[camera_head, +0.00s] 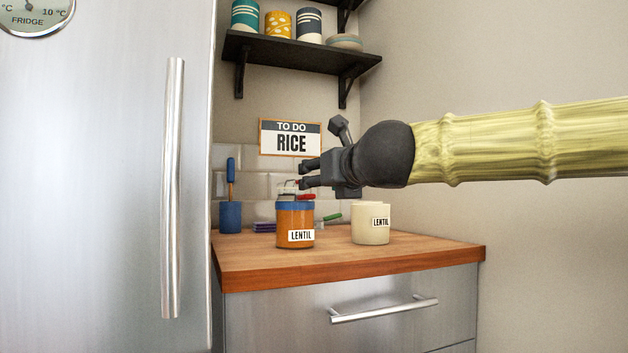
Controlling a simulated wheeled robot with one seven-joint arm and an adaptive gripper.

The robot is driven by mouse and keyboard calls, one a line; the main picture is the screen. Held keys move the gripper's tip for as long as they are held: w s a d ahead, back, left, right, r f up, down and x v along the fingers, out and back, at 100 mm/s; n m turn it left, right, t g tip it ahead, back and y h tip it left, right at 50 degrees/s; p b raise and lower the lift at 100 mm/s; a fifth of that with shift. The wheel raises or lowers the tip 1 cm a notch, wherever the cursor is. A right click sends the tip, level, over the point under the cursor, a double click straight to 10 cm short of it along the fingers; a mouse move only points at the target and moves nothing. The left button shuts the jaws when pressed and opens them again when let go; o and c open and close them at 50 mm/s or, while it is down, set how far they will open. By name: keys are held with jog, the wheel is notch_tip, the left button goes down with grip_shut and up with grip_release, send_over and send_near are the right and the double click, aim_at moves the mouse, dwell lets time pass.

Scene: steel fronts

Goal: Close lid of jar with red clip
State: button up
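An orange jar (295,232) with a blue band at its top and a LENTIL label stands on the wooden counter. A small red clip (304,197) and thin wire parts (288,187) show at its top. Whether its lid is raised or down is hard to tell at this size. My gripper (303,174) is dark and reaches in from the right, just above the jar top. Its fingertips are apart and nothing shows between them. It hides part of the space behind the jar's top.
A blue holder (230,217) stands at the back left. The counter (420,251) is clear at right. A fridge (100,200) bounds the left; a shelf (290,52) hangs above.

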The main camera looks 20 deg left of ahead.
jog(key=shift+v, duration=1.4)
